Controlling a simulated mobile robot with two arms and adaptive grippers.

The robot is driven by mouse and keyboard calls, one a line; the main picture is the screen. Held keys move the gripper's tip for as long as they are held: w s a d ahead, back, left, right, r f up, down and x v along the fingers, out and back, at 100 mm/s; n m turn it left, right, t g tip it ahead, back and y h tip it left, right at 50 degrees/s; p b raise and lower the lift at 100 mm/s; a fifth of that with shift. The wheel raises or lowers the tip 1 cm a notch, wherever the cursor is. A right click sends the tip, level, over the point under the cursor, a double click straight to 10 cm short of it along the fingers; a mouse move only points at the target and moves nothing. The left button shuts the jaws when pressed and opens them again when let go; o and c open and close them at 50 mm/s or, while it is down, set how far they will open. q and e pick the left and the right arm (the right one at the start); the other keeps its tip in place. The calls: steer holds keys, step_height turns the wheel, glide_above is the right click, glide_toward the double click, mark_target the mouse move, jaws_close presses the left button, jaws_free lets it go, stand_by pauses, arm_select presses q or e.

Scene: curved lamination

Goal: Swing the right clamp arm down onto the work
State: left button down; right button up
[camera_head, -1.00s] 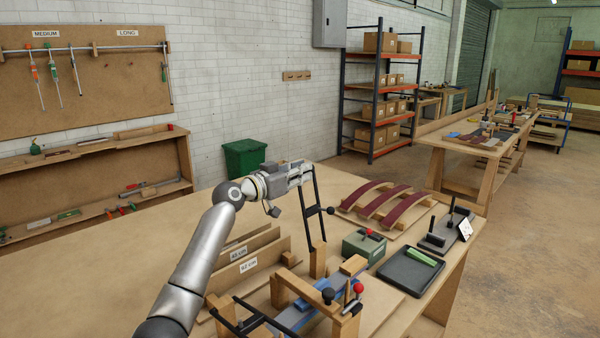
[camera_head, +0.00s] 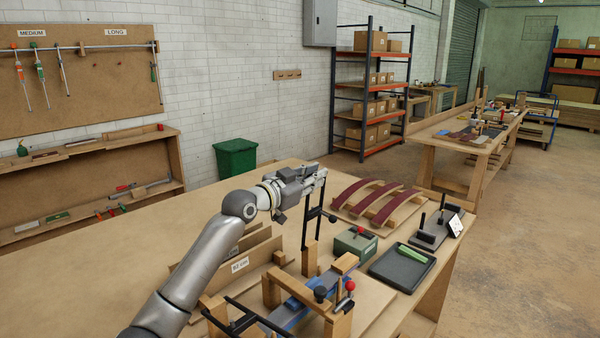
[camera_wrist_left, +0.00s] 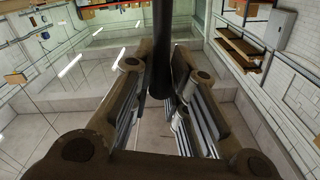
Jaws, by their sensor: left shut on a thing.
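The right clamp arm (camera_head: 309,222) is a black bar frame with a side bar ending in a dark knob. It stands raised, leaning slightly right at its top, above a wooden post. My left gripper (camera_head: 318,178) is shut on its upper end. The left wrist view shows a dark bar (camera_wrist_left: 162,55) between my fingers (camera_wrist_left: 158,95). The work, with blue strips (camera_head: 290,316), lies low in the wooden jig, partly hidden by a wooden crosspiece. Another black clamp frame (camera_head: 240,324) lies low at the jig's left. My right gripper is not in view.
A green-grey box (camera_head: 355,244) and a dark tray (camera_head: 402,268) with a green block stand right of the jig. Curved dark red strips (camera_head: 375,200) lie on a rack behind. Upright boards (camera_head: 235,262) stand left of the jig. The left tabletop is clear.

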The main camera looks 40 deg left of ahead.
arm_select(q)
steer(key=d+f+m+p, duration=0.1)
steer(key=d+m, duration=0.2)
steer(key=d, duration=0.3)
steer(key=shift+s+f, duration=0.15)
steer(key=shift+s, duration=0.15)
steer(key=c, duration=1.4)
jaws_free()
steer(key=shift+s, duration=0.1)
steer(key=s, duration=0.8)
steer(key=s+a, duration=0.1)
steer(key=s, duration=0.2)
steer(key=shift+s, duration=0.4)
steer(key=shift+f, duration=0.15)
